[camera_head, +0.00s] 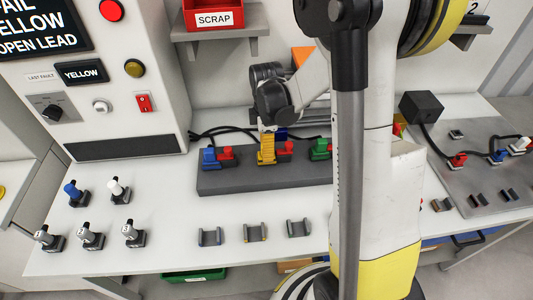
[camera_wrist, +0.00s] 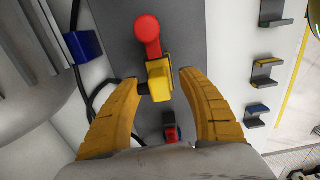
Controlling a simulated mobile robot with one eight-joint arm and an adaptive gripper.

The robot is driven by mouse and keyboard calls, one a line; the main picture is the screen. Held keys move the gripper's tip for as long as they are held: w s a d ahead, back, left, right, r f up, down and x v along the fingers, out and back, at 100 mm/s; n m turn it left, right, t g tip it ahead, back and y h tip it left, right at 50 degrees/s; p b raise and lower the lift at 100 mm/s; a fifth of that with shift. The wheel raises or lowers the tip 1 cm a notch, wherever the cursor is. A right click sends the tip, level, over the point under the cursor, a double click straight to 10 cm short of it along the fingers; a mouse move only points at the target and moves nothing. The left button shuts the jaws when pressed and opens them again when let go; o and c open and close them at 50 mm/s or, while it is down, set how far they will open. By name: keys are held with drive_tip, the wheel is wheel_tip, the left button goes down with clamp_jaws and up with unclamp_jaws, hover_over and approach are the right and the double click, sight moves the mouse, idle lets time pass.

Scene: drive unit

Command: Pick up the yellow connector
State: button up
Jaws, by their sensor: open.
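The yellow connector (camera_wrist: 159,82) stands on the dark grey block in the wrist view, with a bright red round-ended part (camera_wrist: 148,32) right beside it. My gripper (camera_wrist: 160,78) is open, its two yellow ridged fingers on either side of the connector. A gap shows on the right; on the left, the fingertip is close to a dark part beside the connector, and I cannot tell if they touch. In the head view my gripper (camera_head: 266,158) points down at the block, and its fingers largely hide the connector.
The dark grey block (camera_head: 265,180) also carries blue (camera_head: 209,158), red (camera_head: 285,150) and green (camera_head: 319,149) connectors close by. Several small grey holders (camera_head: 256,233) stand along the front of the white table. Black cables run behind the block. A blue box (camera_wrist: 84,46) lies left in the wrist view.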

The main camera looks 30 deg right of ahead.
clamp_jaws()
drive_tip(key=shift+r, duration=0.15)
wheel_tip(320, 180, up, 10)
drive_tip(key=p, duration=0.2)
drive_tip(key=shift+p, duration=0.4)
